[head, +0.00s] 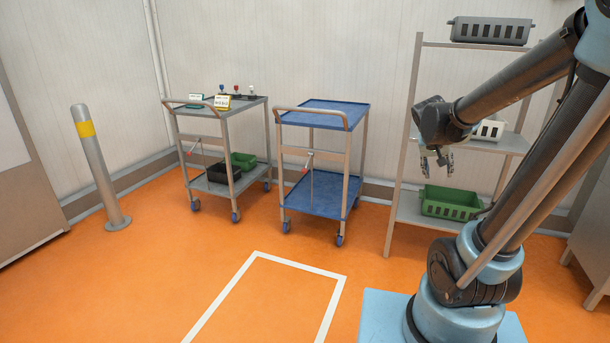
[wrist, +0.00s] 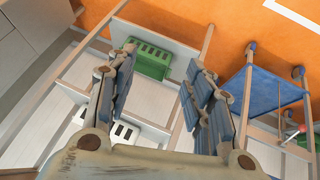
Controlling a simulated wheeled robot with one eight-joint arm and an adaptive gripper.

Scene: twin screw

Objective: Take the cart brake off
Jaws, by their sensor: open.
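Two carts stand side by side against the back wall. In the wrist view the blue cart (wrist: 276,95) is at the right, with a red-tipped lever (wrist: 301,129) near the edge. My gripper (head: 434,164) is open and empty, well right of both carts and in front of the shelf rack. Its spread fingers (wrist: 160,65) fill the wrist view.
The rack (head: 403,145) holds a grey crate (head: 489,30), a white crate (head: 489,130) and a green crate (head: 449,203). The left cart carries small items and bins. A yellow-banded post (head: 98,170) stands at left. The orange floor (head: 190,260) ahead is clear, with a white outline.

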